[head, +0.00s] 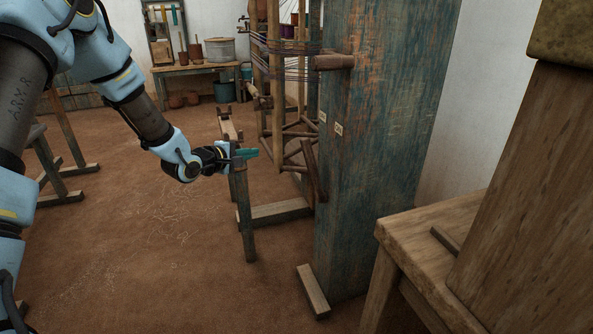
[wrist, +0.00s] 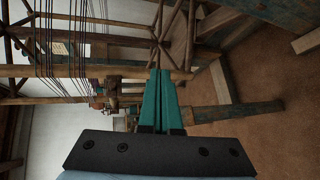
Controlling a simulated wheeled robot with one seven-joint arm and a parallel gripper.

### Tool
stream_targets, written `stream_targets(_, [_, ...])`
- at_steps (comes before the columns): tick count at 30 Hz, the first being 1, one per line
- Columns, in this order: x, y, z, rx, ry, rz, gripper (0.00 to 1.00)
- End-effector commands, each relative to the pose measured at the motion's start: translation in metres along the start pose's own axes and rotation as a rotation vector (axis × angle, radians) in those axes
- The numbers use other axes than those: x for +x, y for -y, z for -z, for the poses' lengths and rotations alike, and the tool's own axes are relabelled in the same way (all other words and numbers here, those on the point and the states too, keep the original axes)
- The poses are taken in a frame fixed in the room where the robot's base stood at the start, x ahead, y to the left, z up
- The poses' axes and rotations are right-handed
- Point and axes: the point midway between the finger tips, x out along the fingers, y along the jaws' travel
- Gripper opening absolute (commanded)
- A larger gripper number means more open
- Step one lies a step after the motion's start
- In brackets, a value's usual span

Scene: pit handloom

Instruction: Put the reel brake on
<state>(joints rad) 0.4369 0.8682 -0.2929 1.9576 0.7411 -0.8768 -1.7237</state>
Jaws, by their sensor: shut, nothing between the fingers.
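The warping reel (head: 277,70), a wooden frame wound with dark threads, stands behind a tall worn blue-green post (head: 375,150). A dark wooden lever (head: 313,170), which looks like the reel brake, slants low at the post's left side; whether it touches the reel is unclear. Two small pale labels (head: 338,129) are on the post above it. My gripper (head: 255,153) has teal fingers, is shut and empty, and is left of the lever, apart from it in the picture. The wrist view shows the closed fingers (wrist: 160,75) and the reel's threads (wrist: 65,35); I cannot pick out the lever there.
A wooden peg (head: 334,62) sticks out of the post's upper left. A narrow wooden stand (head: 246,215) is just below my gripper. A wooden bench (head: 430,235) is at the right. The earth floor (head: 150,250) at left front is clear.

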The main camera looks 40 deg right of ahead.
Motion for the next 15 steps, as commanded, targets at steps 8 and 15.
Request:
stream_targets(8, [0.033,0.013,-0.036,-0.152,0.126,-0.107,0.00])
stream_targets(15, [0.033,0.012,-0.036,-0.156,0.128,-0.110,0.00])
